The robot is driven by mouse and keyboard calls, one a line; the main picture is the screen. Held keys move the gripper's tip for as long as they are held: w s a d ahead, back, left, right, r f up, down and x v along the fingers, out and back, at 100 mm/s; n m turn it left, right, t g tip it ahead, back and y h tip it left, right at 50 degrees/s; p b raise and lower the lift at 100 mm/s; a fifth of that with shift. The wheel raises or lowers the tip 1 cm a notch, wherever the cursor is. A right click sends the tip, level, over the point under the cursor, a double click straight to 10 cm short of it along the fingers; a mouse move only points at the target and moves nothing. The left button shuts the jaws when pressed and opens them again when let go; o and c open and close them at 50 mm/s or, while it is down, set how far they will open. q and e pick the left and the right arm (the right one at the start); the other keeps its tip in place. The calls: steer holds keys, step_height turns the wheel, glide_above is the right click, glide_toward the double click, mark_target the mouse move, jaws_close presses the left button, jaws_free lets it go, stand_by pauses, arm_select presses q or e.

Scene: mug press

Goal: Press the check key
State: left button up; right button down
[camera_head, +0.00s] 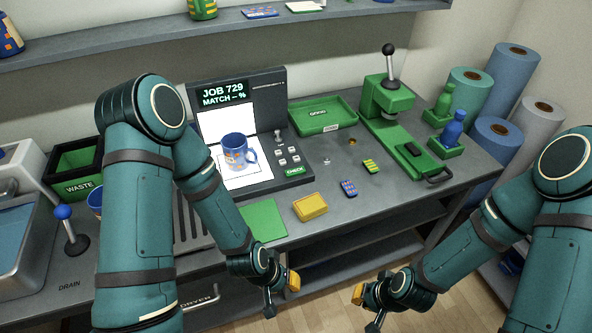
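The green CHECK key (294,170) sits at the lower right of the dark inspection station (265,95), below several small grey keys. The station's screen (223,93) reads "JOB 729" and "MATCH – %". A blue mug (234,151) with an orange and white pattern stands upright on the station's white lit plate (250,178). My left gripper (281,296) hangs in front of the bench edge, well below the key, and looks open and empty. My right gripper (366,310) is also in front of the bench, apart from everything, and looks open and empty.
A green tray (323,117) and a green press (388,100) stand right of the station. A yellow block (310,207), a green mat (263,221) and small patterned pieces (371,166) lie near the front. A WASTE bin (78,172) is at left. My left arm crosses the bench's left part.

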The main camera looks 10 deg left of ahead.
arm_select(q)
jaws_close()
stand_by(1.0)
